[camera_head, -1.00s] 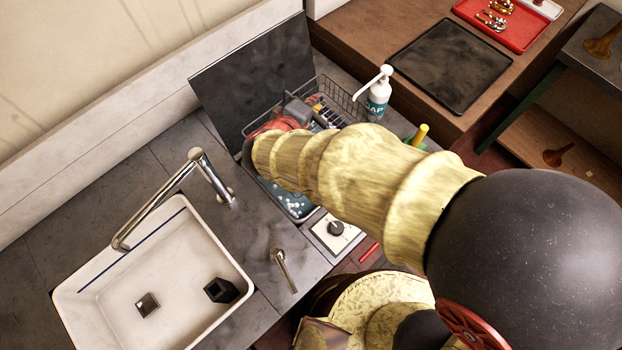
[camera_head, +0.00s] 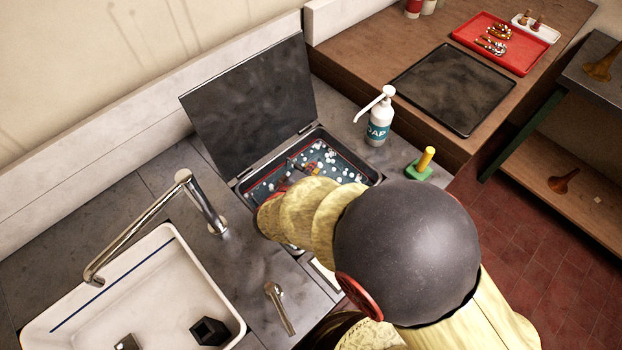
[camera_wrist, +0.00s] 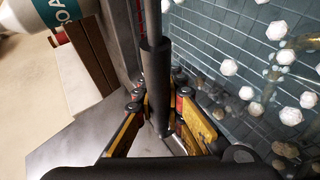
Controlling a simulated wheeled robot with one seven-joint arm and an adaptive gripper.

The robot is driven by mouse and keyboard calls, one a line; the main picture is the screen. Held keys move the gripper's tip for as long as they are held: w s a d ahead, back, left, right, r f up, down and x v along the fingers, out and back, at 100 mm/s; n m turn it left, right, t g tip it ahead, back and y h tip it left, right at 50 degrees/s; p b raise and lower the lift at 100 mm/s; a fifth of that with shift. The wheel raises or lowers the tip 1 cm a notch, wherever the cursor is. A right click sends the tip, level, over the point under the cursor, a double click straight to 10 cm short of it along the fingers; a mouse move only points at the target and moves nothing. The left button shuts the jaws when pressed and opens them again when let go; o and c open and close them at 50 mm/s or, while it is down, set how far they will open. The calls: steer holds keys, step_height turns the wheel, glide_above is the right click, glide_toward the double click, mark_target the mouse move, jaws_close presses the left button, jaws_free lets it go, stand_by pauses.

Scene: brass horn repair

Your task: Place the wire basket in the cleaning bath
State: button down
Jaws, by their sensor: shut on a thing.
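The cleaning bath (camera_head: 352,153) is a dark sunken tank in the counter with its dark lid (camera_head: 250,105) standing open behind it. It holds blue-green liquid with white bubbles. In the wrist view my gripper (camera_wrist: 160,122) is shut on the dark handle of the wire basket (camera_wrist: 156,65). Thin mesh lines spread to the right of the handle, with white bubbles over them. In the head view the basket appears low, within the bath, but my arm hides its near part and my gripper. I cannot tell whether it rests on the bottom.
A white sink (camera_head: 130,290) with a chrome faucet (camera_head: 150,225) is at the left. A soap bottle (camera_head: 378,122) and a green block with a yellow peg (camera_head: 424,165) stand right of the bath. A black tray (camera_head: 452,88) and a red tray (camera_head: 500,42) lie beyond.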

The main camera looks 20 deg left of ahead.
steer(key=shift+f+b, duration=0.5)
steer(key=shift+f, duration=1.4)
steer(key=c, duration=1.9)
jaws_free()
steer(key=shift+s+r, duration=0.15)
steer(key=shift+s, duration=0.05)
steer(key=p+v, duration=0.2)
steer(key=v, duration=0.9)
steer(key=shift+s+r, duration=0.1)
steer(key=shift+s, duration=0.2)
